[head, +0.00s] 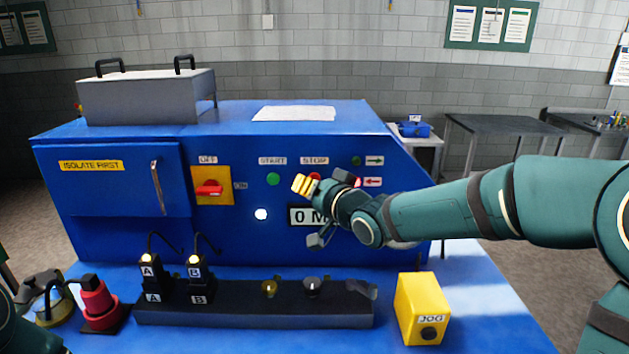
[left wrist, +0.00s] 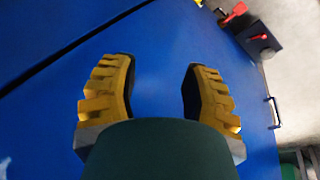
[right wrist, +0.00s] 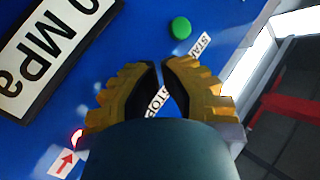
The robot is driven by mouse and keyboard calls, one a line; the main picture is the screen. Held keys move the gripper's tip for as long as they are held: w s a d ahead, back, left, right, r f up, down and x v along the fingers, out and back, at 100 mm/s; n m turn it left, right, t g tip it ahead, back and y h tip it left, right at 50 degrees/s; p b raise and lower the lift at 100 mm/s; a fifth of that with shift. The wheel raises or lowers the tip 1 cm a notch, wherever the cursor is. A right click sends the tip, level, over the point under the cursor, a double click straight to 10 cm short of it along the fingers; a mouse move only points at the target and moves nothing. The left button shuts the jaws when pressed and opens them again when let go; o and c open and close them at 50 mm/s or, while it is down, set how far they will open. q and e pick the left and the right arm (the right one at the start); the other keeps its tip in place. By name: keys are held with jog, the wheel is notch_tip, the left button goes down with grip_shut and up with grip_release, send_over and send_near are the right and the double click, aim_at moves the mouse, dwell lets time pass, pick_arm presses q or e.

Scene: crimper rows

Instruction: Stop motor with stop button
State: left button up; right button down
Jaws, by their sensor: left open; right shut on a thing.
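The blue machine panel (head: 240,240) has a STOP label (head: 314,160) with a red stop button (head: 314,175) below it, partly covered by my right gripper (head: 305,185). In the right wrist view the gripper fingers (right wrist: 162,66) are close together in front of the panel. The STOP label (right wrist: 157,102) shows through the narrow gap between them. The stop button is hidden there, and what the tips close on cannot be made out. My left gripper (left wrist: 160,95) is open over a blue surface, with nothing between its fingers.
The green start button (head: 273,179) is left of the stop button. Another red button (right wrist: 78,138) sits beside the red arrow. A pressure display (head: 305,215) is below. A yellow JOG box (head: 420,305) and a black rack (head: 250,308) stand on the blue table.

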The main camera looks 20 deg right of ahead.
jog(key=shift+w, duration=0.2)
dwell(0.6)
jog(key=shift+w+d, duration=0.15)
jog(key=shift+w, duration=0.05)
jog(key=shift+w+d, duration=0.15)
jog(key=shift+w, duration=0.35)
dwell(0.8)
jog(key=shift+s, duration=0.2)
jog(key=shift+s+a+b, duration=0.3)
jog(key=shift+s, duration=0.4)
jog(key=shift+s+a+b, duration=0.25)
jog(key=shift+s+b, duration=0.15)
jog(key=shift+s, duration=0.4)
jog(key=shift+s+a+b, duration=0.2)
jog(key=shift+s+b, duration=0.25)
jog(key=shift+s, duration=0.4)
jog(key=shift+s+a+b, duration=0.25)
jog(key=shift+s+b, duration=0.15)
jog(key=shift+s, duration=0.4)
